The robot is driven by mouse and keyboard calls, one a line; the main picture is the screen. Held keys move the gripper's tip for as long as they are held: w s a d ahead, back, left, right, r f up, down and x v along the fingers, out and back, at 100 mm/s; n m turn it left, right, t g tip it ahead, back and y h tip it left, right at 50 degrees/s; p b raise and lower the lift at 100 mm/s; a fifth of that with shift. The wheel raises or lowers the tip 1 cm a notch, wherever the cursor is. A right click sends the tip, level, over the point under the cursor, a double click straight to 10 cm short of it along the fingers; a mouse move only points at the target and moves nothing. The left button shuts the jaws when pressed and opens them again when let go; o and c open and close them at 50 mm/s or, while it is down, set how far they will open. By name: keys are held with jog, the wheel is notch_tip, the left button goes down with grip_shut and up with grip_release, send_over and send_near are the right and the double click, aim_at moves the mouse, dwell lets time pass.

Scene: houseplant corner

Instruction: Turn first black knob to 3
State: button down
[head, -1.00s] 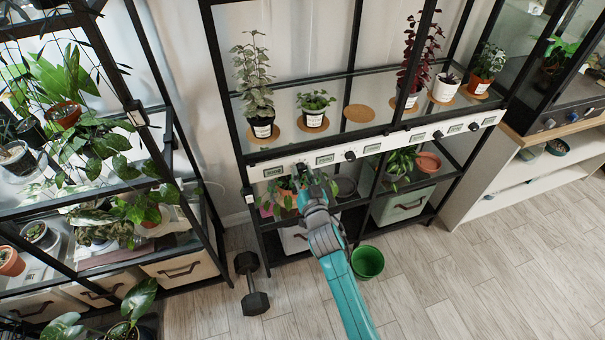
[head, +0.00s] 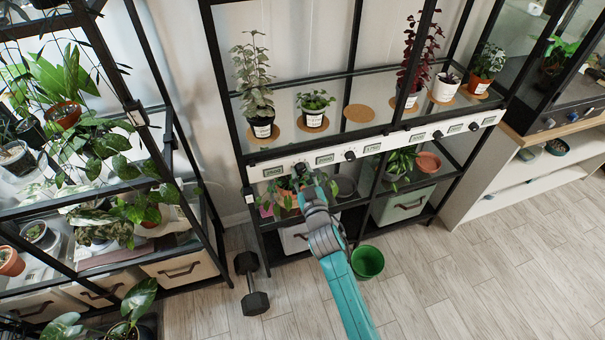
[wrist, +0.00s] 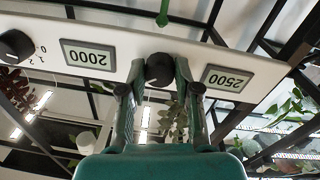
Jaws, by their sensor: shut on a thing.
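The first black knob (wrist: 159,70) sits on the white control strip between the displays reading 2500 (wrist: 227,78) and 2000 (wrist: 88,57), upside down in the wrist view. My gripper (wrist: 160,82) has its two fingers on either side of this knob, shut on it. The knob's pointer and scale are hidden or too small to read. In the head view my gripper (head: 302,180) reaches up to the left part of the strip (head: 400,141), and the knob (head: 299,167) shows just at its tip.
The second black knob (wrist: 16,46) has visible scale marks 0, 1 and 2. Potted plants stand on the glass shelf above the strip; a hanging-leaf plant (head: 281,192) is close by my gripper. A dumbbell (head: 252,284) and a green bucket (head: 367,262) are on the floor.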

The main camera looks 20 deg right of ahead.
jog(key=shift+n, duration=1.2)
jog(key=c, duration=0.8)
grip_release()
jog(key=s, duration=1.2)
jog(key=shift+a+f, duration=0.2)
